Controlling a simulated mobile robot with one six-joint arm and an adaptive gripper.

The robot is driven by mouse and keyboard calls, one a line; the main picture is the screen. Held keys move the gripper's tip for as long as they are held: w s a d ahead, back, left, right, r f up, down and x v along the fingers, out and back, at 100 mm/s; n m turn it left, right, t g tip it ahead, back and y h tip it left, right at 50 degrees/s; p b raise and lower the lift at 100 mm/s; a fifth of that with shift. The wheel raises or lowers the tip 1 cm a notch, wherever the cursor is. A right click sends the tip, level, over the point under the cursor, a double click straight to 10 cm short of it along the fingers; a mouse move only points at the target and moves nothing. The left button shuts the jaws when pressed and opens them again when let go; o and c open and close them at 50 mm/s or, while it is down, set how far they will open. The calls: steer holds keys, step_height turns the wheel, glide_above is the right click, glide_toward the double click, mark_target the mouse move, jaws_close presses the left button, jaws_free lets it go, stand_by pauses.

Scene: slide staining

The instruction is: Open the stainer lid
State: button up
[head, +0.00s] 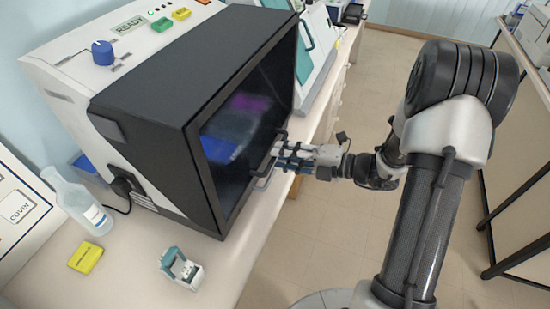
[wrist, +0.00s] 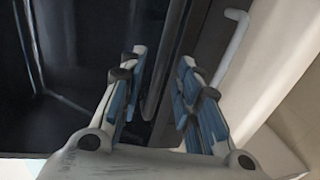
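The stainer (head: 70,70) is a large white machine on the bench at the left in the head view. Its black lid (head: 205,75) is down, with a dark glossy front window (head: 245,130). A dark bar handle (head: 264,181) stands out from the front. My gripper (head: 281,160) is at this handle, reaching in from the right. In the wrist view, my gripper (wrist: 159,75) has its blue-padded fingers apart. A dark bar, the handle (wrist: 168,60), runs between them. A gap shows beside the bar, and I cannot see firm contact on both sides.

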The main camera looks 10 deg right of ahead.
steer(key=shift+b+x, duration=0.3)
steer(key=shift+x, duration=1.25)
jaws_close()
